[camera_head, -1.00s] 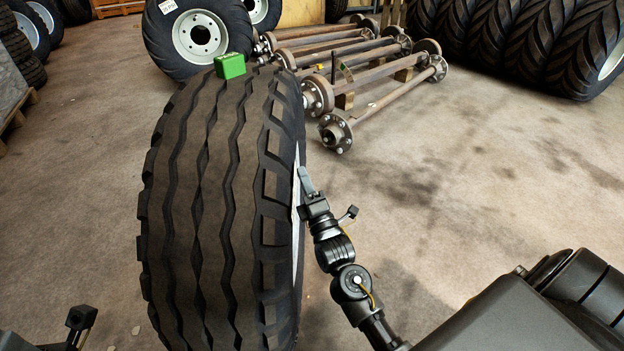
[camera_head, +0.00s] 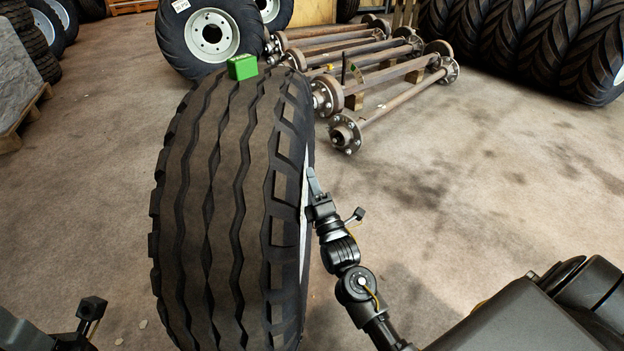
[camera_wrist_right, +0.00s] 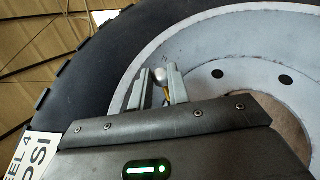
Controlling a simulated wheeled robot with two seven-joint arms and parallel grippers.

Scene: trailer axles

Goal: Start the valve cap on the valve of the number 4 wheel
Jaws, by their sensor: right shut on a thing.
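The number 4 wheel (camera_head: 225,200) stands upright in front of me in the head view, its tread facing me. In the right wrist view its grey rim (camera_wrist_right: 210,60) and a partly cut-off label (camera_wrist_right: 35,155) reading "EEL 4" and "PSI" show. My right gripper (camera_head: 313,185) is at the wheel's right side, close to the rim. In the wrist view its fingers (camera_wrist_right: 160,80) are shut on a small pale rounded piece, likely the valve cap (camera_wrist_right: 160,75), with a yellowish bit below it. I cannot tell whether it touches the valve. My left gripper's fingers are out of view.
A green box (camera_head: 242,67) sits on top of the tyre. Rusty axles (camera_head: 385,90) lie stacked behind, near another wheel (camera_head: 210,38). Large tyres (camera_head: 530,45) stand at the back right. The floor right of the wheel is clear.

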